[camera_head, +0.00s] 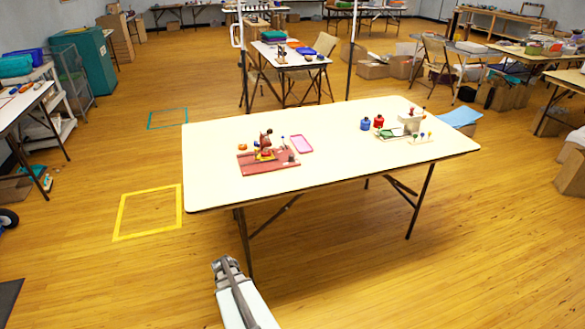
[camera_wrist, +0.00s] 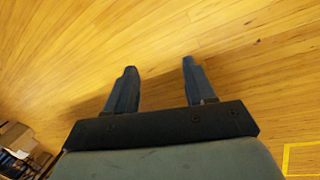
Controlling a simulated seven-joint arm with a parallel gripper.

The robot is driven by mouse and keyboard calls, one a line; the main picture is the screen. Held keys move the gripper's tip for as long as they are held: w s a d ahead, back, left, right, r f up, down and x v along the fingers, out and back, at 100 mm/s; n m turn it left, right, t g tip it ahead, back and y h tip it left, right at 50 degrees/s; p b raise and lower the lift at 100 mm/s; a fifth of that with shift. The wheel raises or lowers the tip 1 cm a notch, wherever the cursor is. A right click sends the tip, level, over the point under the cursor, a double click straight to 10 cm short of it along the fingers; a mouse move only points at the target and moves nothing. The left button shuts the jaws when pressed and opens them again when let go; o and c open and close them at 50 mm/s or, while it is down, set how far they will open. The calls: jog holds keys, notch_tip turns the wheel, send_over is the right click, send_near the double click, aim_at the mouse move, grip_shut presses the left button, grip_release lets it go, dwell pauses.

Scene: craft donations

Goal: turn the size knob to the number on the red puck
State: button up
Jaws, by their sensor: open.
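A cream-topped table (camera_head: 330,155) stands ahead. On its left part a red board (camera_head: 252,166) carries a small red and dark device (camera_head: 265,142). On its right part a greenish base (camera_head: 388,134) carries a pale device (camera_head: 411,119). A small red item (camera_head: 379,121) and a blue one (camera_head: 365,124) stand left of that pale device. I cannot tell whether the red item is the puck, and no size knob or number is readable. My gripper (camera_wrist: 159,66) is open and empty over the wood floor, in front of the table and below its top.
A pink tray (camera_head: 300,144) lies beside the red board, and a small orange item (camera_head: 243,147) lies behind it. The table's middle is clear. Yellow floor tape (camera_head: 122,215) marks a square at left. Other tables, chairs and boxes stand farther back.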

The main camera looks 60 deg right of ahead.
jog(key=s+d+r+m+h, duration=0.1)
jog(key=s+d+r+m, duration=0.25)
jog(key=d, duration=0.65)
jog(key=s+d+r+m, duration=0.2)
jog(key=d+r+m, duration=0.15)
jog(key=d, duration=0.75)
jog(key=s+d+r+m, duration=0.3)
jog(key=s+d+r, duration=0.45)
jog(key=d, duration=0.45)
jog(key=s+d+r+m+t, duration=0.1)
jog(key=s+d+r+m, duration=0.2)
jog(key=s+d+r, duration=0.55)
jog(key=s+d+r+m, duration=0.4)
jog(key=d+r, duration=0.5)
jog(key=d, duration=0.7)
jog(key=d+r+t, duration=0.1)
jog(key=d+r, duration=0.2)
notch_tip(320, 180, up, 8)
jog(key=n+t+y, duration=0.3)
jog(key=n+y, duration=0.2)
jog(key=n, duration=0.1)
send_over(292, 155)
jog(key=s+d, duration=0.3)
jog(key=d, duration=0.2)
jog(key=x, duration=1.3)
jog(key=shift+w+a+f, duration=0.2)
jog(key=shift+w+a, duration=0.05)
jog(key=shift+a, duration=0.05)
